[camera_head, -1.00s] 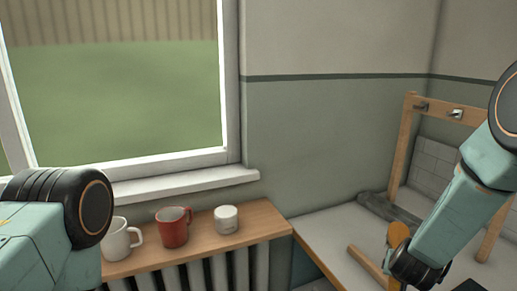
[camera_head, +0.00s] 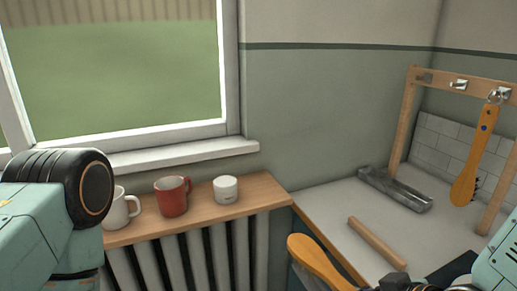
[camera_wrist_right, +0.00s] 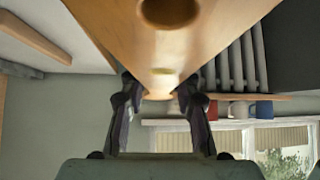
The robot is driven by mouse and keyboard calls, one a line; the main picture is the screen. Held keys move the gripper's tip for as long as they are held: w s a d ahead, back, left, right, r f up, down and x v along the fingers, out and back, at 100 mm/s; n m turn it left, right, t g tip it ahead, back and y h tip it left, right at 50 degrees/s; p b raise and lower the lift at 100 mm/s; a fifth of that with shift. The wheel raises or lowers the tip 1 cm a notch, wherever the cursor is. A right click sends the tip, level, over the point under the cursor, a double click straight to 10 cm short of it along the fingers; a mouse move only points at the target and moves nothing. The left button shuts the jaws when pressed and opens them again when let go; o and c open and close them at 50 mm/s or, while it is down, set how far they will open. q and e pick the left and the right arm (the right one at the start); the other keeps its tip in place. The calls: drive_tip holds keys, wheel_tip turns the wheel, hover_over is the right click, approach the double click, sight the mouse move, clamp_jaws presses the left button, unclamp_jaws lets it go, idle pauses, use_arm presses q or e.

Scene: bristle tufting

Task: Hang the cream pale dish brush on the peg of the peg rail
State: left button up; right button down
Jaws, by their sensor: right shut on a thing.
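A brush with an orange-tan wooden handle (camera_head: 316,262) is held low at the bottom of the head view, over the counter's front edge. In the right wrist view its handle (camera_wrist_right: 170,45), with a round hole, fills the top middle. My right gripper (camera_wrist_right: 158,105) is shut on this handle. Its bristles are out of sight, so I cannot confirm a cream colour. The wooden peg rail (camera_head: 440,82) stands at the right with metal pegs; the middle peg (camera_head: 459,84) is bare. Another orange brush (camera_head: 475,155) with dark bristles hangs by a ring from the right peg. My left gripper is out of view.
A wooden bar (camera_head: 377,243) and a grey metal trough (camera_head: 395,190) lie on the pale counter (camera_head: 330,215). A white mug (camera_head: 120,210), red mug (camera_head: 172,197) and white pot (camera_head: 225,190) stand on the wooden shelf above the radiator.

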drive_tip(key=shift+w+r, duration=0.5)
drive_tip(key=shift+r, duration=0.35)
